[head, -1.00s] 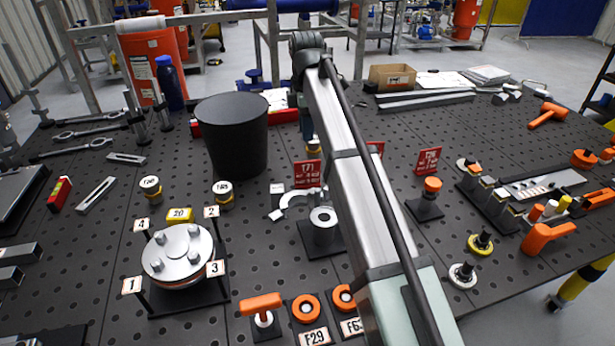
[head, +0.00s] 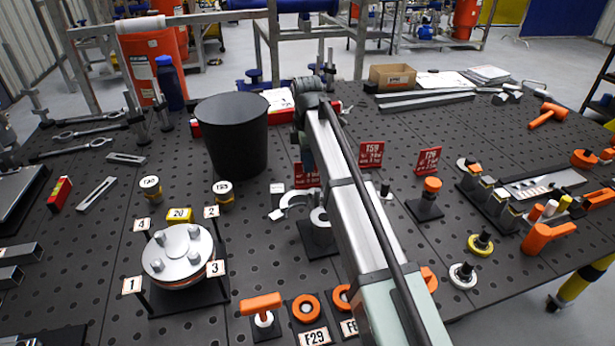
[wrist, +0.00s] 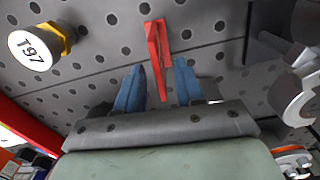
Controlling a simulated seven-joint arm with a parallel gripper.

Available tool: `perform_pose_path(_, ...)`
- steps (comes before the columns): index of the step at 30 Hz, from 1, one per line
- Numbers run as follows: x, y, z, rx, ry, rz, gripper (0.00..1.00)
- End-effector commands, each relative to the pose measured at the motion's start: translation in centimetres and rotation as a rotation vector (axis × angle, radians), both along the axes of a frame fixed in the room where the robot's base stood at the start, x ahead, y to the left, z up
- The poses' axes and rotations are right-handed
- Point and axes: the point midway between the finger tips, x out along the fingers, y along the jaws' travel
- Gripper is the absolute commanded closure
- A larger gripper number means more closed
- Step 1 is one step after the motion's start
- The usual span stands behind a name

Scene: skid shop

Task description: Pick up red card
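A red card (head: 307,178) with white print stands upright near the middle of the perforated table. In the wrist view the red card (wrist: 157,50) shows nearly edge-on, as a narrow red strip. My gripper (wrist: 160,68) has two blue fingers, one on each side of the card, with a gap visible on the right side. The gripper is open. In the head view my gripper (head: 307,153) is down at the card and hides its upper part. Two more red cards, T59 (head: 371,154) and T26 (head: 428,160), stand to the right.
A black bin (head: 233,140) stands left of the gripper. A white-capped knob (head: 223,193) is left of the card; a knob also shows in the wrist view (wrist: 38,47). A round flange (head: 178,255) is front left.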

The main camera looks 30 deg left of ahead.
Motion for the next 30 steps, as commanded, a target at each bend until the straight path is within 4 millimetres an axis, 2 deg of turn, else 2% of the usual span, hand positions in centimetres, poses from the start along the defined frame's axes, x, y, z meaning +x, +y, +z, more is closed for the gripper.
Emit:
perform_pose_path(6, 0.2, -0.1, -2.9, -0.001, 0.001, 0.0, 0.63)
perform_pose_path(15, 0.2, 0.0, -3.4, 0.0, 0.0, 0.0, 0.64)
perform_pose_path(26, 0.2, 0.0, -3.3, 0.0, 0.0, 0.0, 0.98)
perform_pose_path(30, 0.2, 0.0, -3.3, 0.0, 0.0, 0.0, 1.0)
